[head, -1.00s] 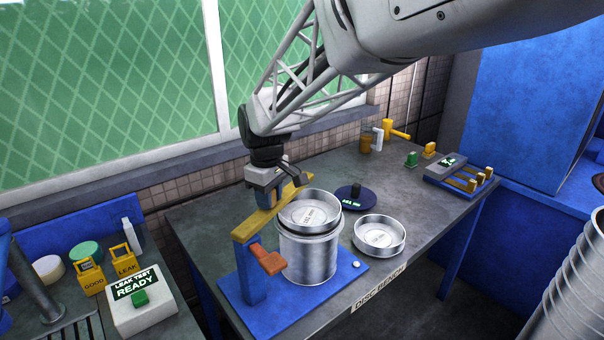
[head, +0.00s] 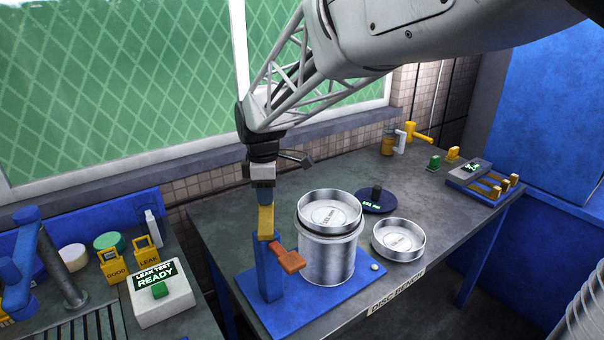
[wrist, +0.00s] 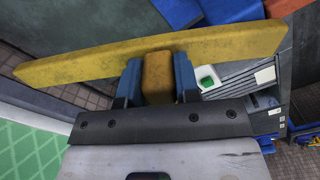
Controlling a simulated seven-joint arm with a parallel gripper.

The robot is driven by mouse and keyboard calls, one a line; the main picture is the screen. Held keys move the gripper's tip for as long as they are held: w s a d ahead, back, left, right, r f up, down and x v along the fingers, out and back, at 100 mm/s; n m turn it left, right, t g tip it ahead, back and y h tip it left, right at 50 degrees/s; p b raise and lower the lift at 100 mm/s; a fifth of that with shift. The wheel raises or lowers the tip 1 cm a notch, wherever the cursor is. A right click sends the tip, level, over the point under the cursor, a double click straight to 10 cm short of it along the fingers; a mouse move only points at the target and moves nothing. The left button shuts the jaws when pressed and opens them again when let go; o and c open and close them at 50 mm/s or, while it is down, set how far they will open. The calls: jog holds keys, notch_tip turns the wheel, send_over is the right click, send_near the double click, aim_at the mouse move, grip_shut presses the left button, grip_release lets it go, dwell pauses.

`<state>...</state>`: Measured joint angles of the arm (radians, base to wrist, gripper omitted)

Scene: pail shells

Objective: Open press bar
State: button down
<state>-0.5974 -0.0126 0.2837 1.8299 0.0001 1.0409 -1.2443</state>
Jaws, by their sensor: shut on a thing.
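The yellow press bar (head: 266,222) sits on top of a blue post (head: 267,275) and points back toward the wall, to the left of the metal pail (head: 328,258). An orange lever (head: 288,260) sticks out from the post. The pail stands upright on the blue base (head: 300,318) with its top clear of the bar; a round metal disc (head: 331,216) lies in its mouth. My gripper (head: 265,199) is above the bar. In the wrist view my gripper (wrist: 158,80) is shut on the bar's yellow knob (wrist: 158,72), with the bar (wrist: 220,50) lying crosswise.
A shallow metal dish (head: 399,239) and a dark round device (head: 375,201) stand right of the pail. A leak test box (head: 162,297) and yellow tags (head: 113,268) are on the left bench. A rack with yellow pegs (head: 483,180) is at the far right.

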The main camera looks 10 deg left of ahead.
dwell(0.3)
jog(key=c, duration=0.8)
grip_release()
jog(key=shift+c, duration=0.2)
jog(key=shift+r, duration=3.9)
